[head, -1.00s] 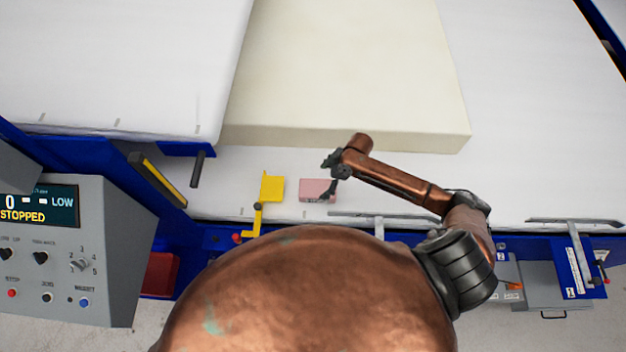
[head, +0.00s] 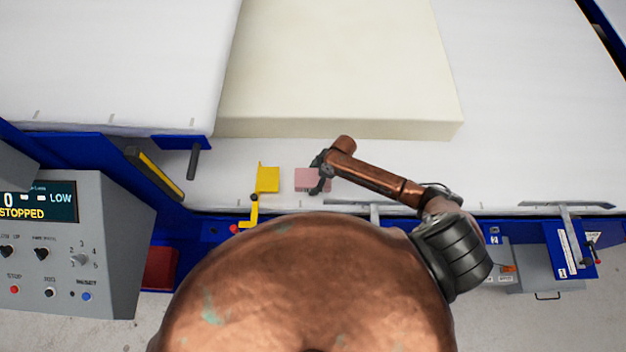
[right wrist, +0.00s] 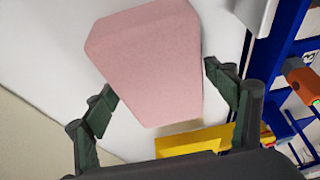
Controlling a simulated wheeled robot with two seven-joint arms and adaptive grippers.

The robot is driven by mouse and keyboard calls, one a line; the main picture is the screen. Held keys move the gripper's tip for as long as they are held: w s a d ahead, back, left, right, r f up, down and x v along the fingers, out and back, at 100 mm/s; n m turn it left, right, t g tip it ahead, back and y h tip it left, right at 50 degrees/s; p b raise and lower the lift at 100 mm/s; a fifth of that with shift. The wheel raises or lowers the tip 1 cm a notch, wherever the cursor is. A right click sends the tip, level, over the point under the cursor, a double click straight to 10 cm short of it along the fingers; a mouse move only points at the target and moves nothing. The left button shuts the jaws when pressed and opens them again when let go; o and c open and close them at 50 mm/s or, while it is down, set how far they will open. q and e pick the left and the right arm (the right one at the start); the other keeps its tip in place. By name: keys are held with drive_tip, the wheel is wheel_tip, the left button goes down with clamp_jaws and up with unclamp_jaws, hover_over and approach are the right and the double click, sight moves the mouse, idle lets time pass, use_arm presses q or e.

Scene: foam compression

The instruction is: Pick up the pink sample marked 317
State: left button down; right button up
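The pink sample (head: 304,179) is a small block on the white surface in front of the large cream foam slab. No number on it is readable. In the right wrist view the pink sample (right wrist: 150,62) lies ahead of and partly between the fingers. My right gripper (head: 317,176) is at the block's right side in the head view, overlapping it. In the right wrist view the right gripper (right wrist: 157,88) is open, its dark fingers spread on either side of the block's near end. I cannot tell whether they touch it. My left gripper is not in view.
A yellow bracket (head: 268,179) stands just left of the sample. The cream foam slab (head: 340,70) lies behind it. A grey control panel (head: 75,245) reading "STOPPED" is at lower left. Metal clamps (head: 568,225) and a blue frame edge lie to the right.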

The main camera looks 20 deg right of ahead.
drive_tip(key=c, duration=0.7)
drive_tip(key=shift+r, duration=0.15)
